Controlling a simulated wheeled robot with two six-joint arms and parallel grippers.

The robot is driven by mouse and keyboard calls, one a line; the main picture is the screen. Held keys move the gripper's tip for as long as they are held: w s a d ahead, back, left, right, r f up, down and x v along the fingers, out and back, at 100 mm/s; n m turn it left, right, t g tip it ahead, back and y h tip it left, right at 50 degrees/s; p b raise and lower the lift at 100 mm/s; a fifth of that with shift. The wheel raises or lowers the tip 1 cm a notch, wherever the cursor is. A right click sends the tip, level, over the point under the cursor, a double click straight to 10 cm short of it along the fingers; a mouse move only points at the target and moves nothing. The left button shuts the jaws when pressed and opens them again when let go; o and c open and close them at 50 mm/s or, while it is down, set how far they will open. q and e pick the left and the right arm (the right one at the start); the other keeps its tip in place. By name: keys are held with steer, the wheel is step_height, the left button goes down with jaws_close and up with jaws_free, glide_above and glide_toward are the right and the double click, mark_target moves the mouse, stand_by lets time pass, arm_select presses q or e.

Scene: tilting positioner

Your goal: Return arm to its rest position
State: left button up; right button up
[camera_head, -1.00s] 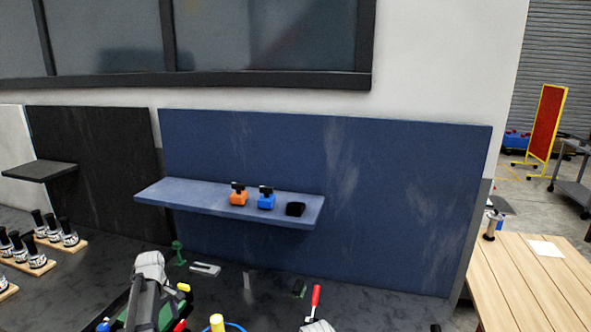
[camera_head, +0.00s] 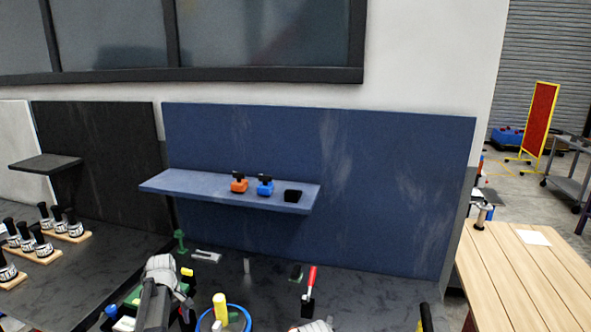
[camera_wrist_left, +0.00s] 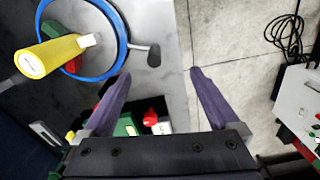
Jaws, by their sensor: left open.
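My left arm (camera_head: 155,295) shows at the bottom left of the head view, above the dark bench. My left gripper (camera_wrist_left: 158,74) shows in the left wrist view, with its two purple fingers spread apart and nothing between them.
A blue ring (camera_head: 240,310) and a yellow cylinder (camera_head: 220,308) are beside my left arm; they also show in the wrist view. A red-handled tool (camera_head: 310,280) lies further right. A blue shelf (camera_head: 215,190) holds small items. A wooden table (camera_head: 510,270) stands right.

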arm_select(q)
steer(key=s+d+f+m+b, duration=0.4)
steer(key=s+d+m, duration=0.4)
steer(key=d, duration=0.6)
steer(key=s+d+f+m+y+b, duration=0.1)
steer(key=s+d+f+m+b, duration=0.3)
steer(key=s+d+m, duration=0.5)
steer(key=s+d, duration=0.4)
steer(key=d, duration=0.2)
